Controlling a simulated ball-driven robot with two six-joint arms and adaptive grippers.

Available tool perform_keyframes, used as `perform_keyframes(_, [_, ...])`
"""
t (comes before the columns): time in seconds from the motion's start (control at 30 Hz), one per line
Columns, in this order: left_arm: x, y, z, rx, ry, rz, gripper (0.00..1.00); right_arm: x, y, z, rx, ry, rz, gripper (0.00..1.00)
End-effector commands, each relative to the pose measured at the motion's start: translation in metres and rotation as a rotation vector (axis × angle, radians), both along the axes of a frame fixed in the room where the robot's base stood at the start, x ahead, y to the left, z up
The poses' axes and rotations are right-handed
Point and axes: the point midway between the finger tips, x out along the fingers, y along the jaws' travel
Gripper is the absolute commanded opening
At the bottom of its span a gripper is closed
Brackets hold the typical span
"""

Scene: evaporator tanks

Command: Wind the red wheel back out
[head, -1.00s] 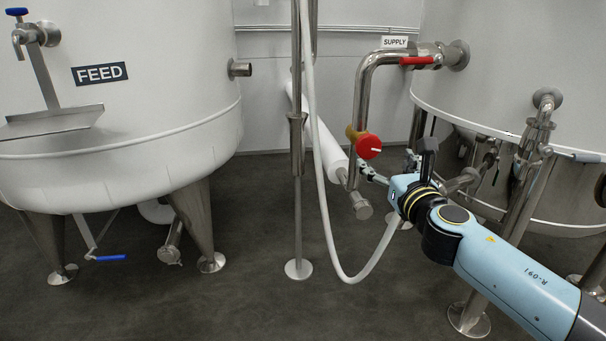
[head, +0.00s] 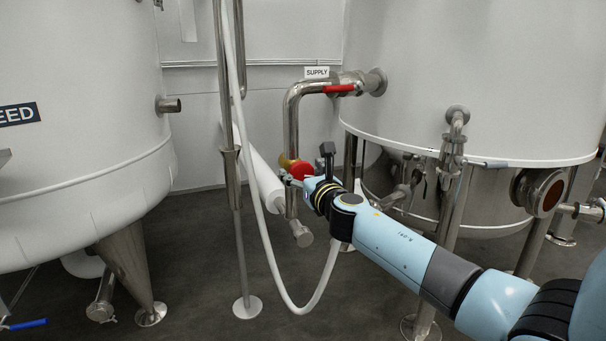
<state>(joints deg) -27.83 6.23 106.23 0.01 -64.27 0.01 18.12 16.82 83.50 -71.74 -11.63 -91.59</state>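The red wheel (head: 302,170) sits on a brass-coloured valve body (head: 286,160) on the steel supply pipe, below the SUPPLY sign (head: 317,73). My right gripper (head: 288,178) is at the wheel's lower left front, its fingers small and partly over the wheel's edge. I cannot tell whether the fingers touch the wheel or how far they are apart. My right arm reaches in from the lower right. My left gripper is not in view.
A red lever handle (head: 339,88) is on the pipe above. A white hose (head: 266,254) hangs in a loop beside a steel post (head: 232,200). The FEED tank (head: 80,110) stands left, another large tank (head: 470,80) right. Dark floor (head: 190,240) lies open between.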

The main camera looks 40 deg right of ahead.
Motion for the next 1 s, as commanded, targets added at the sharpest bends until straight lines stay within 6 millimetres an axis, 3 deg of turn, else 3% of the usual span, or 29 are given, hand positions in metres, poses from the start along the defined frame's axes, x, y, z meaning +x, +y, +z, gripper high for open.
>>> perform_keyframes(0.03, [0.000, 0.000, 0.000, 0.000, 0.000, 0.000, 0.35, 0.000, 0.000, 0.000, 0.000, 0.000, 0.000, 0.62])
perform_keyframes(0.3, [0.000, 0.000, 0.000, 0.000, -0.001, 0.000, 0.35, 0.000, 0.000, 0.000, 0.000, 0.000, 0.000, 0.27])
perform_keyframes(0.67, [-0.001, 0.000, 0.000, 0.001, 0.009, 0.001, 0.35, -0.001, 0.000, -0.001, 0.061, -0.014, 0.000, 0.27])
perform_keyframes(1.0, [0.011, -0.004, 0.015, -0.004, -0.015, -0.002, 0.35, -0.001, -0.002, -0.003, 0.308, -0.072, 0.000, 0.27])
